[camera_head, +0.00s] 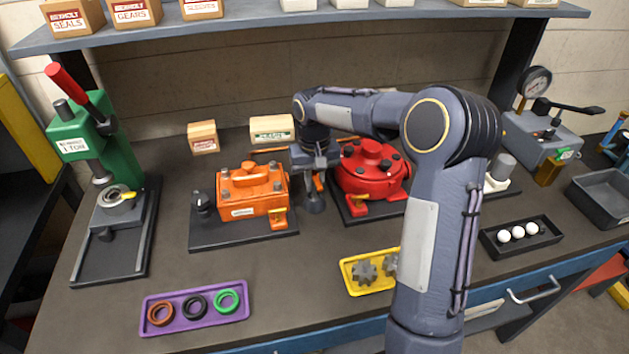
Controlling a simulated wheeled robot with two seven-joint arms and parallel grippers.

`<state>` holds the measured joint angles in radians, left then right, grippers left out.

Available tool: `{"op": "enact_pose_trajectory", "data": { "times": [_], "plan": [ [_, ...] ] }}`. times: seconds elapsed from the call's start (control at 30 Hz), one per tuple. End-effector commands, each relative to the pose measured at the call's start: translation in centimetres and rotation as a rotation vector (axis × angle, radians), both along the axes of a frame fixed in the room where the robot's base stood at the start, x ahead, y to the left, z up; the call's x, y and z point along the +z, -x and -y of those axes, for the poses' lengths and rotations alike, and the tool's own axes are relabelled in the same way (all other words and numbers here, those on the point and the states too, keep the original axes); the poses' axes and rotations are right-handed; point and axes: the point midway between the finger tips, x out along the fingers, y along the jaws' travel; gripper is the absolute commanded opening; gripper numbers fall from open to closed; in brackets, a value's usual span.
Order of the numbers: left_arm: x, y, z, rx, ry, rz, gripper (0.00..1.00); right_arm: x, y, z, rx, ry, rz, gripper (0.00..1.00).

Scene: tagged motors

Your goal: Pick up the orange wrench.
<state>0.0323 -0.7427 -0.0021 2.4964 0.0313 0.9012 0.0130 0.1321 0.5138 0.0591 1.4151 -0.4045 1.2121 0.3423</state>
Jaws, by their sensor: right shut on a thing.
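My right gripper (315,200) points down between the orange motor (252,190) and the red motor (370,168). It is shut on the orange wrench (318,182), of which only a small orange part shows at the fingers. The fingers and wrist hide the rest, and I cannot tell whether it is clear of the table. My left gripper is not in view.
A green press (95,150) stands at the left. A purple tray (195,308) holds rings; a yellow tray (352,282) with gears is partly behind my right arm. A black tray (520,238) holds white balls. A shelf (250,24) with boxes crosses above.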

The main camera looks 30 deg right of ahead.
Motion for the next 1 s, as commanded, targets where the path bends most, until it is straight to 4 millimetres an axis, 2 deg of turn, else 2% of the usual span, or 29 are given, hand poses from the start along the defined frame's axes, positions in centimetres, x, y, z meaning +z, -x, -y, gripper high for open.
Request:
{"op": "enact_pose_trajectory", "data": {
  "times": [0.17, 0.37, 0.57, 0.7, 0.8, 1.0],
  "plan": [
    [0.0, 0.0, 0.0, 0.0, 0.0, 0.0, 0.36, 0.6, -0.1, 0.0, 0.0, 0.001, 0.002, 0.0],
    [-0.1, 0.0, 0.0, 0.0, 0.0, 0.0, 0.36, 3.1, -0.1, 0.0, 0.0, 0.001, 0.006, 0.0],
    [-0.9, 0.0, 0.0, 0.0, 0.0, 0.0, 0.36, 6.7, 2.5, -1.6, 0.002, 0.001, 0.008, 0.0],
    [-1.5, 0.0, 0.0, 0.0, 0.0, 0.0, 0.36, 9.5, 5.1, -3.1, 0.004, 0.0, 0.007, 0.0],
    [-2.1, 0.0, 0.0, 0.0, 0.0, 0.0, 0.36, 10.5, 7.3, -4.4, 0.005, -0.001, 0.005, 0.0],
    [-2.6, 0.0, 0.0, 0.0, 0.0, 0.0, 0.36, 12.1, 10.5, -6.2, 0.003, 0.0, 0.004, 0.0]
  ]
}}
